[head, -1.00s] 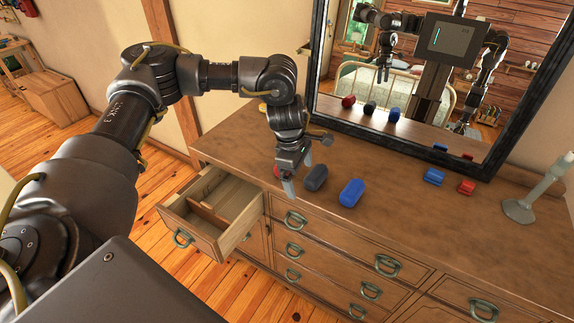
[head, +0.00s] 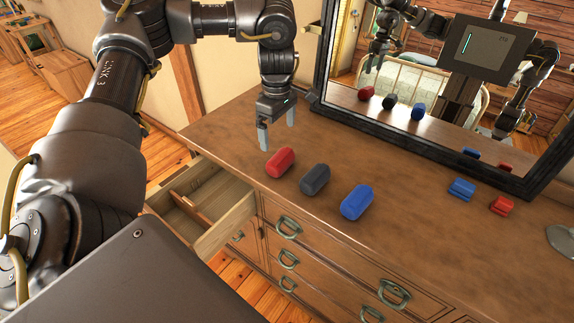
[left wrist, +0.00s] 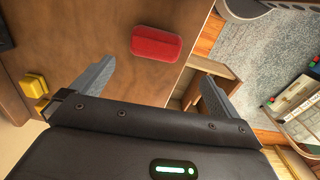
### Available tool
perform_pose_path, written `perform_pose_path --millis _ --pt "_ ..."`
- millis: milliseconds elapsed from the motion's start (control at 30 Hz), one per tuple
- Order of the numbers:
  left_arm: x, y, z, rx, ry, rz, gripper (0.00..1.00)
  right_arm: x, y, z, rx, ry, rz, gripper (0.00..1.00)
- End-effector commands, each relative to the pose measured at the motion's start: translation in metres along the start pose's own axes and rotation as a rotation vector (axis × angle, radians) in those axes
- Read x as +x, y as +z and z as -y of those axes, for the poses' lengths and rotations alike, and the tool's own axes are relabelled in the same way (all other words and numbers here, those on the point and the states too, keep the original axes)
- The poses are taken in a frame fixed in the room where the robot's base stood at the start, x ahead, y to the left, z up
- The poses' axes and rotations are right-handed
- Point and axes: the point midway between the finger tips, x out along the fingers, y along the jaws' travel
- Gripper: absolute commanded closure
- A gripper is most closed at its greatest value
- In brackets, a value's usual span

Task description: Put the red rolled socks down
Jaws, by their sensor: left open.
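The red rolled socks (head: 280,162) lie on the dresser top (head: 400,215), near its front edge, at the left end of a row. My left gripper (head: 277,132) is open and empty, above and just behind them, with a gap between. In the left wrist view the red rolled socks (left wrist: 156,43) lie on the wood beyond the open fingers (left wrist: 157,72), clear of both.
Dark grey rolled socks (head: 315,179) and blue rolled socks (head: 356,202) lie to the right in the row. Small blue (head: 461,188) and red (head: 502,205) items sit near the mirror (head: 430,150). An open drawer (head: 225,222) juts out at front left.

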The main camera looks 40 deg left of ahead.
Motion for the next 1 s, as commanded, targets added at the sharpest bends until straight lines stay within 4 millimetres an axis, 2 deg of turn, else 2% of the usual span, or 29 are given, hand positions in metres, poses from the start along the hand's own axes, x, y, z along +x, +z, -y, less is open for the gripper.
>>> perform_pose_path --millis 33,133,300,600,900,1000 --pt "0.009 0.001 -0.001 0.002 0.0 0.0 0.0 0.008 0.01 0.002 0.0 -0.002 0.012 0.21" --pt "0.013 0.003 -0.002 0.005 0.0 0.0 0.0 0.012 0.018 0.003 0.0 -0.003 0.023 0.21" --pt "0.015 0.005 -0.003 0.009 -0.001 0.0 0.0 0.011 0.009 0.001 0.0 -0.001 0.011 0.21" --pt "0.059 0.005 -0.002 0.009 -0.004 0.001 0.0 0.014 0.007 0.001 0.0 -0.001 0.008 0.21" --pt "0.069 0.003 -0.002 0.006 0.0 0.0 0.0 0.014 0.007 0.001 0.0 -0.001 0.007 0.21" --pt "0.078 0.002 0.0 0.005 -0.004 0.001 0.0 0.013 0.007 0.001 0.0 -0.001 0.007 0.21"
